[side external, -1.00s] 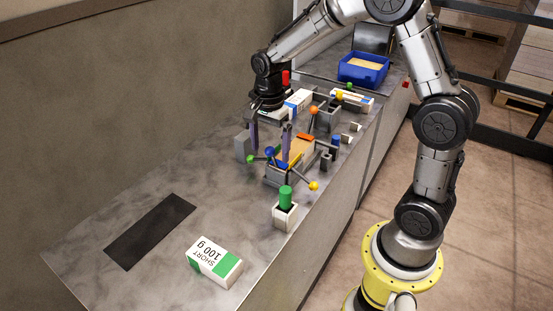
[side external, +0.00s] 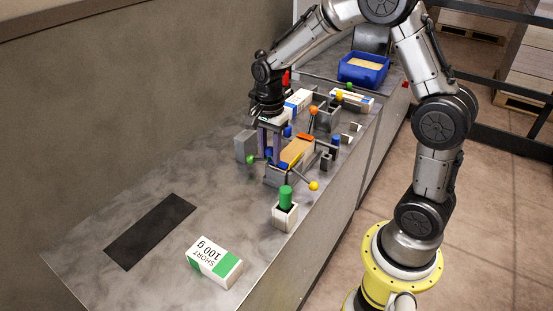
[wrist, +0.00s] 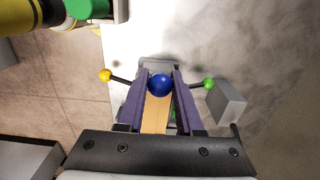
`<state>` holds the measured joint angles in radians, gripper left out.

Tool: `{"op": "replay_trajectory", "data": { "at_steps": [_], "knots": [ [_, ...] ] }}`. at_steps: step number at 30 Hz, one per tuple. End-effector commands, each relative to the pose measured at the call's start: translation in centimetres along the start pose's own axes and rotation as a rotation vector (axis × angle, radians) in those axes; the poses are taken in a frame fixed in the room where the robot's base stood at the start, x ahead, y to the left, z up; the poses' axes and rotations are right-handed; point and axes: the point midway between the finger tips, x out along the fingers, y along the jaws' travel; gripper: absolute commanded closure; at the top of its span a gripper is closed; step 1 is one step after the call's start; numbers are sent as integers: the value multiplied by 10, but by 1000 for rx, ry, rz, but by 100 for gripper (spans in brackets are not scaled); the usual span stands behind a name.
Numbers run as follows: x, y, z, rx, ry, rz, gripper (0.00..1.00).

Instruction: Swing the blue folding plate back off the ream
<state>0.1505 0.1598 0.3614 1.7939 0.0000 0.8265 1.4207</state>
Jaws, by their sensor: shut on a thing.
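My gripper (side external: 270,157) is lowered over the grey fixture. In the wrist view its two purple fingers (wrist: 160,88) are shut on a blue ball knob (wrist: 160,85). The tan ream (side external: 298,150) lies in the fixture just right of the fingers, and a tan strip of it (wrist: 154,118) shows between them below the knob. The blue folding plate cannot be clearly made out; the fingers and knob cover that area.
A green ball (side external: 250,159) and a yellow ball (side external: 314,186) stick out on rods either side. A grey block (side external: 245,146) stands left. A white holder with a green cylinder (side external: 286,194) and a SHORT 100 g carton (side external: 214,262) are nearer. A blue bin (side external: 362,69) stands behind.

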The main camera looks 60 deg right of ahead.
Motion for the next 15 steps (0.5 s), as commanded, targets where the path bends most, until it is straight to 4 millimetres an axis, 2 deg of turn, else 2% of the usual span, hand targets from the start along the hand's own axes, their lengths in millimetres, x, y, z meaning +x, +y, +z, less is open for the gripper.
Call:
{"op": "replay_trajectory", "data": {
  "at_steps": [1, 3, 15],
  "knots": [
    [0, 0, 0, 0, 0, 0, 88],
    [0, 0, 0, 0, 0, 0, 97],
    [0, 0, 0, 0, 0, 0, 97]
  ]
}}
